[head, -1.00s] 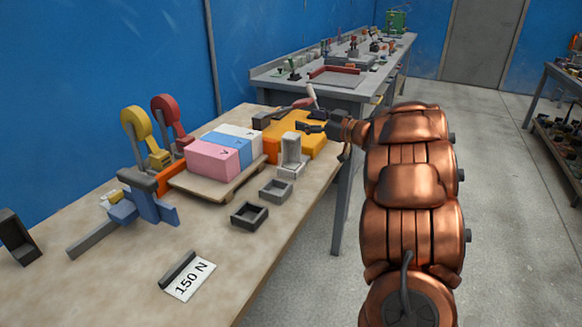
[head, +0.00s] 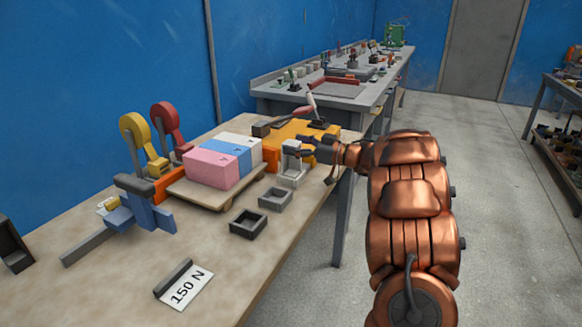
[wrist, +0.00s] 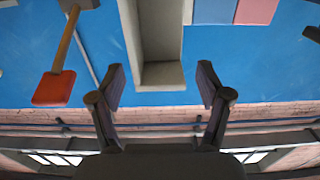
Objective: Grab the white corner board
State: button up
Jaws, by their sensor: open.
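The white corner board (head: 291,168) stands upright near the bench's right edge, beside the orange block. In the wrist view the board (wrist: 160,76) shows as a pale angled piece at the upper middle, with its end between the fingertips in the picture. In the wrist view my gripper (wrist: 160,82) is open, one finger on each side of the board, with visible gaps. I cannot tell how deep the board sits between the fingers.
Pink, blue and white blocks (head: 222,160) sit on a wooden pallet (head: 215,194) to the left. A grey tray (head: 275,198) and a black tray (head: 248,222) lie in front. The orange block (head: 300,132) and a red-handled tool (head: 290,116) are behind.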

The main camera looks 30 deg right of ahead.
jog(key=shift+x, duration=0.9)
grip_shut()
